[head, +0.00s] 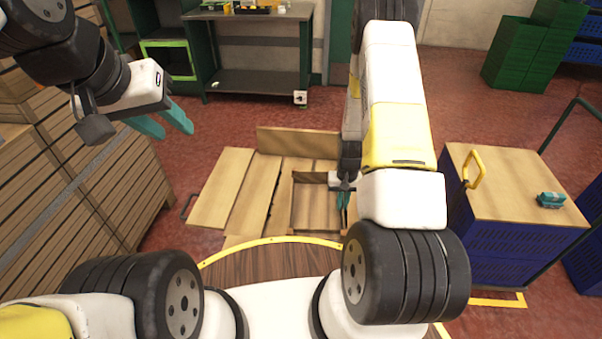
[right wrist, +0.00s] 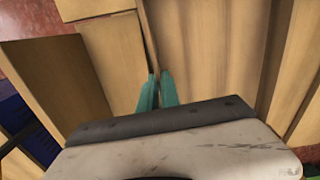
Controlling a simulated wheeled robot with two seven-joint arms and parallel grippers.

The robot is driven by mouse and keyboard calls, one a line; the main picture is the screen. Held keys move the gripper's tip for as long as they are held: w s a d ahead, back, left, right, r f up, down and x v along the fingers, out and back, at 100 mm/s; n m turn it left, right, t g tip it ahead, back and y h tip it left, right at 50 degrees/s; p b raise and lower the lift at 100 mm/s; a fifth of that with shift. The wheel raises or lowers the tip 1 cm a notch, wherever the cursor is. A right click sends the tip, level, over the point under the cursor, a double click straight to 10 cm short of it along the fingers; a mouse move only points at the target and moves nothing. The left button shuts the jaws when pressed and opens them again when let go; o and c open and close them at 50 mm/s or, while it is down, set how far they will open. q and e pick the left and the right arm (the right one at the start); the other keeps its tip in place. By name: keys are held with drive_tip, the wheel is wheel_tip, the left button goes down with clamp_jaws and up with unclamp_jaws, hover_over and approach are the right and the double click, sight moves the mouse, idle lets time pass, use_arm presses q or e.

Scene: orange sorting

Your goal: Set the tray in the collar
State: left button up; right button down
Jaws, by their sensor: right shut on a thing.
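A shallow wooden tray (head: 316,208) with low walls is low down in the middle of the head view, among pale wooden boards. My right gripper (head: 343,200) reaches down to its right side and is shut on its thin edge. In the right wrist view its teal fingers (right wrist: 157,90) meet at a narrow wooden edge between broad boards. The pale wooden boards (head: 222,187) and an upright panel (head: 298,143) around the tray look like the collar; my arm hides their right part. My left gripper (head: 176,132) is open and empty, raised at the upper left.
Slatted wooden crates (head: 95,200) stand at the left. A blue crate stack (head: 495,230) with a wooden top (head: 510,185) stands at the right, with a yellow handle (head: 474,169) and teal item (head: 550,200) on it. A workbench (head: 255,80) is behind. Red floor is clear between.

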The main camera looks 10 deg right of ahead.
sight(318, 184)
drive_tip(key=shift+m, duration=0.5)
drive_tip(key=d, duration=0.1)
drive_tip(key=w+d+f, duration=0.2)
drive_tip(key=d, duration=0.1)
drive_tip(key=shift+f, duration=0.25)
drive_tip(key=w+a, duration=0.3)
drive_tip(key=w, duration=0.1)
drive_tip(key=w+a+f, duration=0.1)
drive_tip(key=w+a, duration=0.5)
drive_tip(key=w, duration=0.1)
drive_tip(key=shift+w+a+f, duration=0.2)
drive_tip(key=shift+w+a, duration=0.1)
drive_tip(key=shift+s+f, duration=0.1)
drive_tip(key=shift+f, duration=1.6)
drive_tip(key=shift+f, duration=0.15)
drive_tip(key=c, duration=1.6)
unclamp_jaws()
